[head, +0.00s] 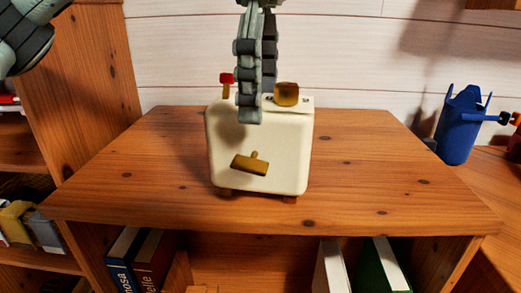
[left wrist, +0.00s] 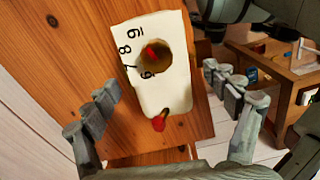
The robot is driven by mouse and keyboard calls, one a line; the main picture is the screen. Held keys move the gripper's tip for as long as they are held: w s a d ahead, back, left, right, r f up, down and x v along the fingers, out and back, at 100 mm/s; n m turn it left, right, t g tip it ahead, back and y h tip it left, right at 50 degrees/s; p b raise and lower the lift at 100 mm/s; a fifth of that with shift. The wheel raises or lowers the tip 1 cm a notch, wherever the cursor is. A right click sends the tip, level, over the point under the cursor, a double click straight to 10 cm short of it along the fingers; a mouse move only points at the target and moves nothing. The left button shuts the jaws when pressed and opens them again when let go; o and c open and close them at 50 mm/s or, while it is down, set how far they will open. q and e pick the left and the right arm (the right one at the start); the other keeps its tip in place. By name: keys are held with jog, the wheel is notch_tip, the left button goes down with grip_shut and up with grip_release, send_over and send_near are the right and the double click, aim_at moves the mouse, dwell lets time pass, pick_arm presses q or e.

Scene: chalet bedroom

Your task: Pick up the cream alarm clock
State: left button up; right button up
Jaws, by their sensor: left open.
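The cream alarm clock (head: 275,150) stands upright on the wooden cabinet top in the head view. It has short wooden feet, a brass key on the side facing me, a brass knob and a red-tipped piece on top. My left gripper (head: 257,95) comes down from above, its fingers overlapping the clock's upper part. In the left wrist view the clock (left wrist: 170,88) shows black numerals and a round brass part. It appears between the two spread fingers of the left gripper (left wrist: 180,98), with gaps on both sides. The gripper is open and empty. My right gripper is not seen.
The cabinet top (head: 370,180) is clear around the clock. A blue watering can (head: 459,130) stands at the right. A wooden upright (head: 75,75) rises at the left, and a pale plank wall is behind.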

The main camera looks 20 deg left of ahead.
pick_arm(q)
jog(key=shift+f, duration=0.2)
jog(key=c, duration=1.8)
jog(key=shift+c, duration=0.9)
jog(key=shift+r, duration=0.15)
